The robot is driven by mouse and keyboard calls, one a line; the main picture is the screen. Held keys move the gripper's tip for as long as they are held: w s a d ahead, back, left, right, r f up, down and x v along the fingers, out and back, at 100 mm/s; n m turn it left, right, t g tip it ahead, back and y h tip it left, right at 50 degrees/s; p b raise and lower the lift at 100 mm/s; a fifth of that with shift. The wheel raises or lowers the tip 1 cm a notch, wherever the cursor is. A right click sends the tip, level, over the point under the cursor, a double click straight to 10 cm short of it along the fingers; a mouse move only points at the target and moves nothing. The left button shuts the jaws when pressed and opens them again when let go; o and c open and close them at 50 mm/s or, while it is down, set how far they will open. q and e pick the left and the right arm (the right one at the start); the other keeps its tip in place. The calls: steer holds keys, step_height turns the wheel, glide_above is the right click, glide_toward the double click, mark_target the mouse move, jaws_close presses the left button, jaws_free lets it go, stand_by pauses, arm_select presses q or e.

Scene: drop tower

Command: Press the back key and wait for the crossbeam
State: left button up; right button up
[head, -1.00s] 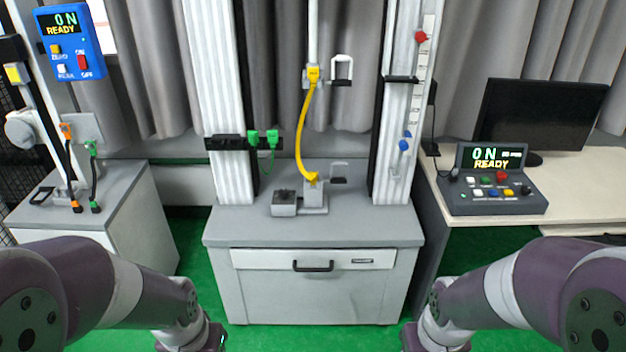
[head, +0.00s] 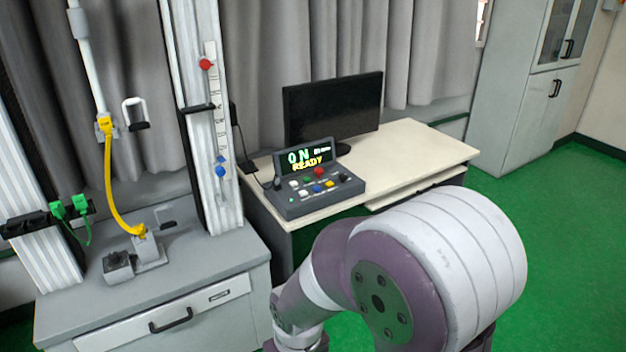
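A dark grey control panel (head: 319,192) sits on the left end of the desk, with a small screen (head: 304,158) reading "ON" and "READY" in green and yellow. Its keys are white, green, red, blue, yellow and black; their labels are too small to read, so I cannot tell which is the back key. The drop tower stands at left with a white column (head: 200,120) and a dark horizontal bar with green plugs (head: 48,216). I cannot tell which part is the crossbeam. My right arm reaches down to the bottom edge, apart from the panel. Neither gripper shows.
A black monitor (head: 334,108) stands behind the panel on the pale desk (head: 425,150). A grey tower base cabinet (head: 200,262) is at lower left. A yellow cable (head: 110,175) hangs in the tower. A grey cabinet (head: 520,100) stands far right. Green floor (head: 560,230) is clear at right.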

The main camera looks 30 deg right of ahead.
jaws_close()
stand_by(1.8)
